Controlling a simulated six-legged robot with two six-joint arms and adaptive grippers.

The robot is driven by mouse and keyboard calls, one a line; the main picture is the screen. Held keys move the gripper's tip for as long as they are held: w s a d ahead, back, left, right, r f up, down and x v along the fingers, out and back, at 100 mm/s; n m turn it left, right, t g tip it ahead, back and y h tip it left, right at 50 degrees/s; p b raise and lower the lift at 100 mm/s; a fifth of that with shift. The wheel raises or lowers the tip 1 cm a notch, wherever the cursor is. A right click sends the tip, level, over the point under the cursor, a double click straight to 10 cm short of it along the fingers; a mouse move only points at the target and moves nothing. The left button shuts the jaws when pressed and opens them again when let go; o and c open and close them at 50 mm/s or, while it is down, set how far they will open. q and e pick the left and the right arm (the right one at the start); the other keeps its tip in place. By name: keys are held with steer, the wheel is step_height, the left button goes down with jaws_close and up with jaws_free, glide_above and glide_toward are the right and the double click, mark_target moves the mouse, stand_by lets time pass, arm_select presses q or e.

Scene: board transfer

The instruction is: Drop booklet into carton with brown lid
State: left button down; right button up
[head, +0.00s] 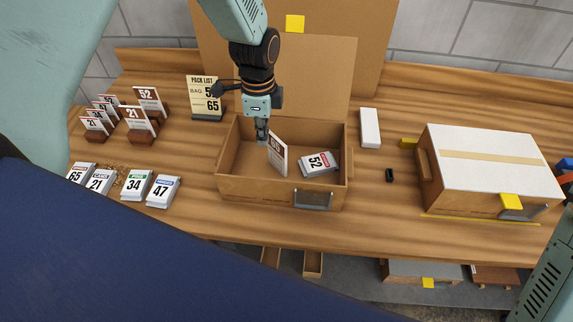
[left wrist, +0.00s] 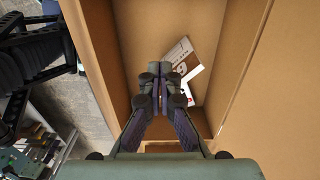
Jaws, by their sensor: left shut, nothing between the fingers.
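The open carton (head: 262,190) stands in the middle of the bench, its brown lid (head: 318,75) raised at the back. A white booklet (head: 278,153) stands tilted inside, just right of my left gripper's tips. A white block marked 52 (head: 317,164) lies in the carton's right part. My left gripper (head: 262,138) points down into the carton, shut and empty. In the left wrist view, the shut fingers (left wrist: 162,88) are over the carton floor, with white printed items (left wrist: 183,62) beyond them, partly hidden. My right gripper is not in view.
A closed carton with a white lid (head: 490,150) stands at right. A pack list sign (head: 206,95) stands behind left. Several number cards in stands (head: 138,118) and stacks of white cards (head: 135,186) are at left. A white box (head: 370,128) and small black item (head: 389,175) lie between the cartons.

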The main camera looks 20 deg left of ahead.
mark_target(276, 139)
arm_select(q)
step_height(276, 139, down, 4)
steer(key=shift+s+f+b, duration=0.1)
steer(key=shift+s+b, duration=0.05)
steer(key=shift+b, duration=0.85)
steer(key=w, duration=0.1)
steer(key=w+d, duration=0.1)
steer(key=w, duration=0.1)
steer(key=shift+w+d+b, duration=0.2)
steer(key=shift+d+b, duration=0.15)
steer(key=shift+d, duration=0.05)
steer(key=shift+w+d+b, duration=0.25)
steer(key=shift+w+d, duration=0.2)
steer(key=shift+w, duration=0.3)
steer(key=shift+w+d+b, duration=0.25)
steer(key=shift+w+d, duration=0.2)
steer(key=shift+w, duration=0.3)
steer(key=shift+w+d+b, duration=0.25)
steer(key=shift+w+d, duration=0.2)
steer(key=shift+w, duration=0.3)
